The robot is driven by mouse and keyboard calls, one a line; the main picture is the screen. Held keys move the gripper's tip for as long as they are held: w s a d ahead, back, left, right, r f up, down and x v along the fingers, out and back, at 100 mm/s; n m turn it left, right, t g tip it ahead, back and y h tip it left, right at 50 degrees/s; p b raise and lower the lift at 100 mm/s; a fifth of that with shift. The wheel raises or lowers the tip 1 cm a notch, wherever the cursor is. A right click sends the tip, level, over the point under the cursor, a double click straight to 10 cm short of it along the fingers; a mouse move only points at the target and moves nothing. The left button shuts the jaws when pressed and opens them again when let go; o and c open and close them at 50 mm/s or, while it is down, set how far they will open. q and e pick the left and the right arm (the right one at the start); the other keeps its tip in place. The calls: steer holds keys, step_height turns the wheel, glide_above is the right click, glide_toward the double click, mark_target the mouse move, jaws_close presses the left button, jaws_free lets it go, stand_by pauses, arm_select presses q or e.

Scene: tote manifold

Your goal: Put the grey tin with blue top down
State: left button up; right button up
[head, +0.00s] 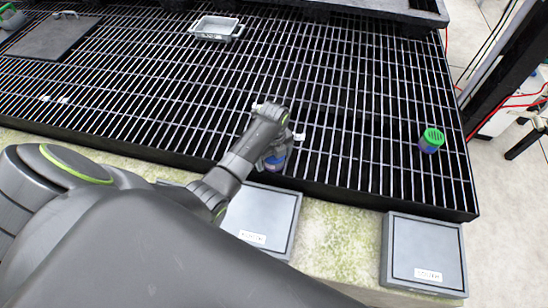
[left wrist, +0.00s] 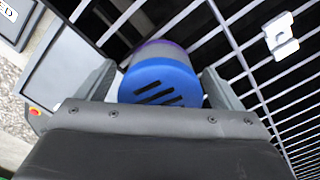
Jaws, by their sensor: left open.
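The grey tin with blue top (left wrist: 160,84) stands between the two fingers of my left gripper (left wrist: 158,76) in the left wrist view. Its slotted blue top faces the camera, and a purple band shows on its far side. In the head view the tin (head: 275,163) is at the near edge of the black grating, partly hidden by my left gripper (head: 272,152). The gripper is open around the tin; the right finger looks close to its side. Whether the tin's base rests on the grating is hard to tell. My right gripper is not in view.
The black grating (head: 340,101) fills the middle. A green-topped tin (head: 432,140) stands on its right part. A grey tray (head: 216,28) lies at the back. Labelled grey boxes, one partly behind my arm (head: 283,211) and one at right (head: 425,250), sit along the mossy front ledge.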

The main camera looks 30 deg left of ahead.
arm_select(q)
steer(key=shift+c, duration=0.5)
steer(key=shift+r, duration=0.1)
steer(key=c, duration=1.1)
